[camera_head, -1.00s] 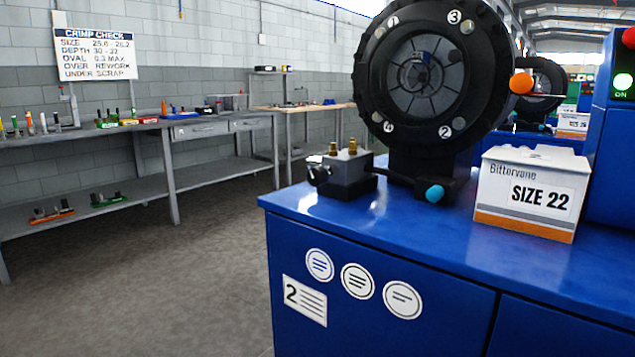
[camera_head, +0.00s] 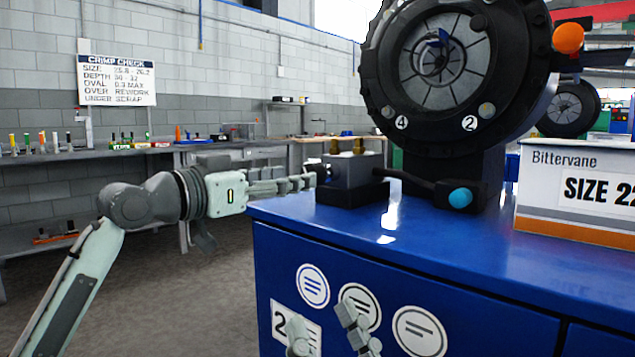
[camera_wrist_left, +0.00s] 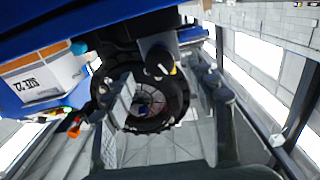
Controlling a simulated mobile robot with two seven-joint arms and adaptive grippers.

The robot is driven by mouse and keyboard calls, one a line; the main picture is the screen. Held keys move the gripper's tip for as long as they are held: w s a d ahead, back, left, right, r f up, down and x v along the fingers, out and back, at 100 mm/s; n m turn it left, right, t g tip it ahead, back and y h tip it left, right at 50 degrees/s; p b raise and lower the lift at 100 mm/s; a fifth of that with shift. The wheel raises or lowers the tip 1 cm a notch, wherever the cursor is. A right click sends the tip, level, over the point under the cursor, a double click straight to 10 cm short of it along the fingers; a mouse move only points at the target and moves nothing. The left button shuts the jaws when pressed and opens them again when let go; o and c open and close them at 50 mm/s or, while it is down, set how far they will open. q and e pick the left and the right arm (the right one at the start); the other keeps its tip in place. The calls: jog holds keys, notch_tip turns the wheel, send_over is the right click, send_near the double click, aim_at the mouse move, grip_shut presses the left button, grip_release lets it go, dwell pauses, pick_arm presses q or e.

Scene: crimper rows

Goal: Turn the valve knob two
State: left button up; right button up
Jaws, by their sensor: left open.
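The valve block (camera_head: 350,170) is a small grey box with brass fittings on top, on the blue bench beside the round crimper head (camera_head: 462,68). Its dark knob (camera_wrist_left: 158,60), with a yellow-white pointer mark, shows in the left wrist view; in the head view my fingers largely cover it. My left gripper (camera_head: 308,181) is open at the knob's side of the block. In the wrist view its two fingers stand apart, with the knob just beyond, between their tips; contact cannot be told. My right gripper (camera_head: 324,325) is low before the cabinet front, fingers apart and empty.
A box marked SIZE 22 (camera_head: 575,190) stands right on the blue bench (camera_head: 400,228). A grey workbench runs along the wall.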

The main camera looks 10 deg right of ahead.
pick_arm(q)
jog(key=x, duration=0.6)
jog(key=shift+w+d+f, duration=0.1)
jog(key=shift+w+d, duration=0.1)
jog(key=shift+d, duration=0.15)
pick_arm(e)
jog(key=shift+s+d+r+t, duration=0.15)
jog(key=shift+s+r+t, duration=0.1)
jog(key=shift+s+t, duration=0.05)
pick_arm(q)
jog(key=c, duration=1.2)
jog(key=shift+o, duration=0.2)
jog(key=m+p, duration=0.1)
jog(key=m, duration=0.2)
jog(key=m+p, duration=0.1)
jog(key=m, duration=0.2)
jog(key=shift+p, duration=0.4)
jog(key=m+p, duration=0.1)
jog(key=m, duration=0.2)
jog(key=shift+m, duration=0.4)
pick_arm(e)
jog(key=w+f+g+h, duration=0.2)
jog(key=w+f+g, duration=0.3)
jog(key=f+g, duration=0.3)
jog(key=shift+f+h, duration=0.4)
jog(key=shift+f, duration=1.65)
